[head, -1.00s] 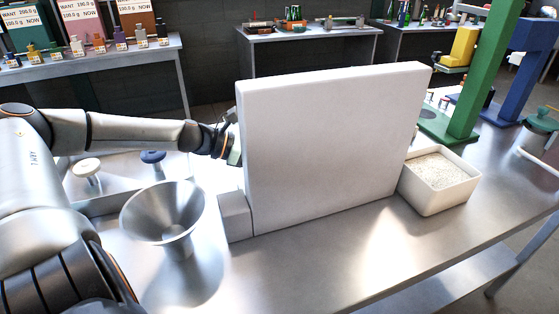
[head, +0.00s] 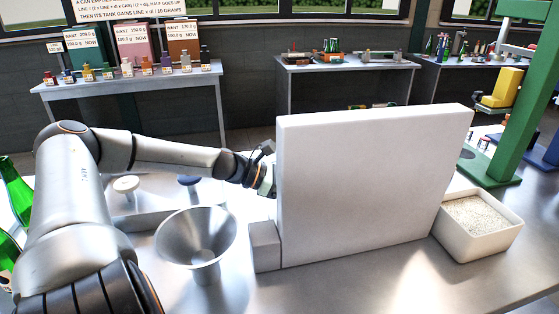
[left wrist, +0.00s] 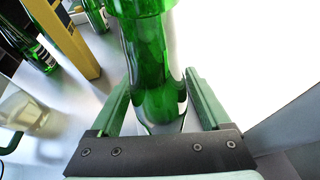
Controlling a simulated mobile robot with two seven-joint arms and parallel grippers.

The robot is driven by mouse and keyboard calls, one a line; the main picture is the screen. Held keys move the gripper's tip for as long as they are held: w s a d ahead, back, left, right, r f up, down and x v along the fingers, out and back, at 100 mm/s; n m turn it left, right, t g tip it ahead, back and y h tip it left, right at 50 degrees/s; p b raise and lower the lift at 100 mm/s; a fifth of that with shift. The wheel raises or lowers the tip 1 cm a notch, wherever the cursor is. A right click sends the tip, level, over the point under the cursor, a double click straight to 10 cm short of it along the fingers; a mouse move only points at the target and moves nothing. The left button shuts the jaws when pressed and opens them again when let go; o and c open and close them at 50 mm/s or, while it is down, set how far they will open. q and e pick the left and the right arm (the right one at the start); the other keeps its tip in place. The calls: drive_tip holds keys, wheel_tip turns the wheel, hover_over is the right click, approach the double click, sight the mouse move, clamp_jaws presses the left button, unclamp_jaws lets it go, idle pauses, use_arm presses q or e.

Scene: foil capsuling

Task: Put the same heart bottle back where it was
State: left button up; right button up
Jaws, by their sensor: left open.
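In the left wrist view a green glass bottle (left wrist: 155,65) stands between the two fingers of my left gripper (left wrist: 158,88). The fingers are open, one on each side of the bottle; I cannot tell whether either touches it. No heart mark shows on the part in view. In the head view my left gripper (head: 266,178) is at the left edge of a white upright panel (head: 370,180), which hides the bottle. Two more green bottles (head: 17,192) show at the far left of the head view. My right gripper is out of view.
A metal funnel (head: 196,240) stands in front of my left arm. A white tub of granules (head: 478,222) sits right of the panel. A yellow post (left wrist: 65,38) and other dark green bottles (left wrist: 38,52) are near the gripper.

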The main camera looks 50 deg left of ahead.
use_arm(q)
drive_tip(key=shift+s+a+r+p, duration=0.45)
drive_tip(key=shift+r+p, duration=0.1)
drive_tip(key=shift+p, duration=0.15)
drive_tip(key=b+v, duration=0.1)
drive_tip(key=v, duration=0.8)
drive_tip(key=shift+s+a+f, duration=0.15)
drive_tip(key=shift+s+a, duration=0.05)
drive_tip(key=shift+s, duration=0.2)
drive_tip(key=shift+s, duration=0.1)
